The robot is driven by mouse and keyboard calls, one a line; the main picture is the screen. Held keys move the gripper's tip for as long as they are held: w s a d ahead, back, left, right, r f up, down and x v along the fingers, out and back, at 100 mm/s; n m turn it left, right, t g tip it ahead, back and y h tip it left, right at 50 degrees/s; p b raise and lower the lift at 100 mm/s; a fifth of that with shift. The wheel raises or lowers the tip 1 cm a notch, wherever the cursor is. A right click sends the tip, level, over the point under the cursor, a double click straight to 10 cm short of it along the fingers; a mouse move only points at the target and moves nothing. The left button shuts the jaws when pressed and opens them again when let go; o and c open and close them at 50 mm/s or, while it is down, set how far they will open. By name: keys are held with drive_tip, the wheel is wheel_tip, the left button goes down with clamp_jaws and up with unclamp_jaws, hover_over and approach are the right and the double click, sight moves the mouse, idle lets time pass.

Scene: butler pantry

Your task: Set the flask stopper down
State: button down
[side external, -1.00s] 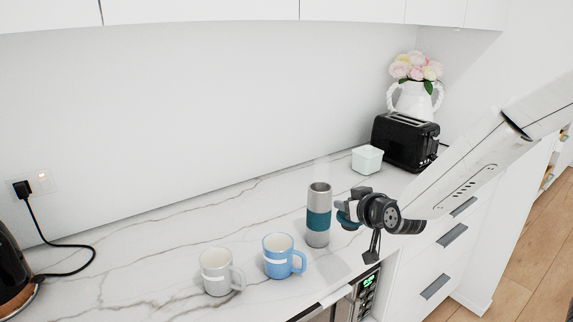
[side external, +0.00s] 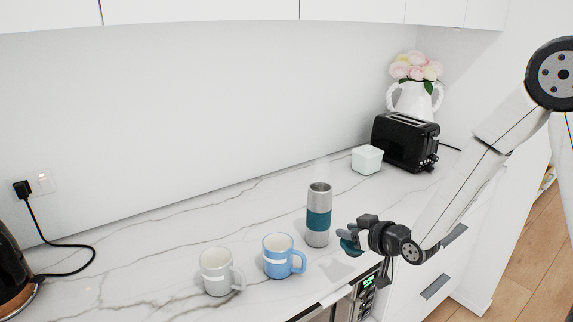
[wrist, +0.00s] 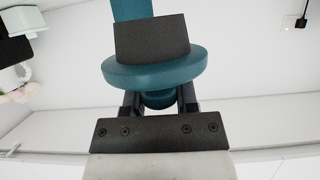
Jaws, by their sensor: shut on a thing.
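The teal flask stopper (wrist: 155,76) is held between the fingers of my gripper (side external: 352,238). In the side external view the stopper (side external: 347,247) shows as a small teal piece at the fingertips, above the counter's front edge. My gripper is shut on it. In the wrist view a dark finger covers part of the stopper. The steel flask (side external: 318,232) with a teal band stands upright and open-topped on the counter, just left of my gripper and apart from it.
A blue mug (side external: 278,262) and a grey mug (side external: 216,276) stand left of the flask. A pale square container (side external: 367,160) and a black toaster (side external: 404,145) are at the back right. The marble counter (side external: 150,255) is largely clear at left.

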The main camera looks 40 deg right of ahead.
drive_tip(key=d+r+m+h, duration=0.3)
drive_tip(key=d+r, duration=0.2)
drive_tip(key=d, duration=0.9)
drive_tip(key=shift+d+h, duration=0.3)
drive_tip(key=w+d+f, duration=0.3)
drive_tip(key=w+f, duration=0.6)
drive_tip(key=w, duration=0.4)
drive_tip(key=shift+d+f, duration=0.15)
drive_tip(key=shift+d, duration=0.1)
drive_tip(key=shift+w+d+f, duration=0.1)
drive_tip(key=shift+w+f, duration=0.1)
drive_tip(key=shift+f, duration=1.6)
